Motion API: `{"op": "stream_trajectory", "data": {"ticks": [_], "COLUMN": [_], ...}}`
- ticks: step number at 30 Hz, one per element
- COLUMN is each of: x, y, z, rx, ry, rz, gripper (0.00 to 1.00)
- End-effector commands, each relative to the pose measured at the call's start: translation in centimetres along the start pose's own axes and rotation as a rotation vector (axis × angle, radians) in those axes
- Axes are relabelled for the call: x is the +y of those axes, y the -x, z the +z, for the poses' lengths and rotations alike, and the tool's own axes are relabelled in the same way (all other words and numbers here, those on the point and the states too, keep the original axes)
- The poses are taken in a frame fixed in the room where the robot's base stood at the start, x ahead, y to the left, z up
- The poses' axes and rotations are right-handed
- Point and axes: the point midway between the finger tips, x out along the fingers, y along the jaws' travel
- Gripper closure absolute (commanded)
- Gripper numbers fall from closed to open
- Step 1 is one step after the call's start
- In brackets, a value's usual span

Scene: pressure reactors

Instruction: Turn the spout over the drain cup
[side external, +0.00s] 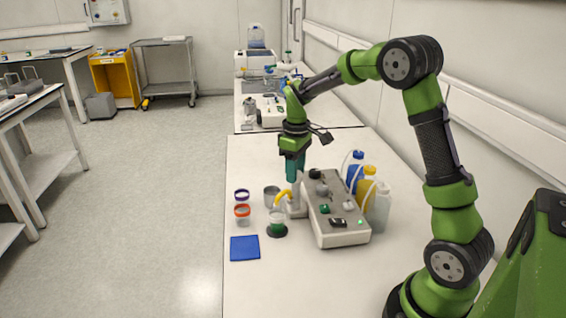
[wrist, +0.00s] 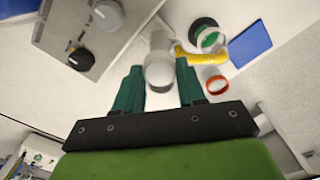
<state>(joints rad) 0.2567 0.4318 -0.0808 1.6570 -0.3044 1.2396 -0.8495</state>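A yellow curved spout (side external: 283,196) sticks out from a pale upright cylinder (side external: 294,205) beside the grey control box. In the wrist view the spout (wrist: 200,56) reaches toward a clear cup with green contents (wrist: 208,38) on a dark round base. This cup (side external: 277,222) also shows in the side view; its exact alignment with the spout tip is unclear. My gripper (side external: 293,181) points down above the cylinder. In the wrist view my gripper (wrist: 158,68) is open, its teal fingers apart on either side of the cylinder top (wrist: 160,72); contact is not visible.
An orange-rimmed cup (side external: 242,214), a purple-rimmed cup (side external: 242,196) and a metal cup (side external: 271,194) stand left of the spout. A blue pad (side external: 245,248) lies in front. The control box (side external: 336,218) and several bottles (side external: 367,180) are on the right.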

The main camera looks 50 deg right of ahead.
Motion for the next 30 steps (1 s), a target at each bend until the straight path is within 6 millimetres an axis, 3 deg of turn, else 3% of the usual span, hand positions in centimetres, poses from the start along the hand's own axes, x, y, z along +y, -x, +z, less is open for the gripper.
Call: {"op": "stream_trajectory", "data": {"ticks": [1,7,20,30], "x": [-0.02,-0.02,-0.04,0.00], "y": [0.03,0.05,0.08,0.09], "z": [-0.01,-0.01,-0.03,-0.02], "rx": [0.000,0.000,0.001,0.000], "ry": [0.000,0.000,-0.055,-0.299], "rz": [0.000,-0.001,-0.001,-0.001], "gripper": [0.71,1.00,1.00,1.00]}}
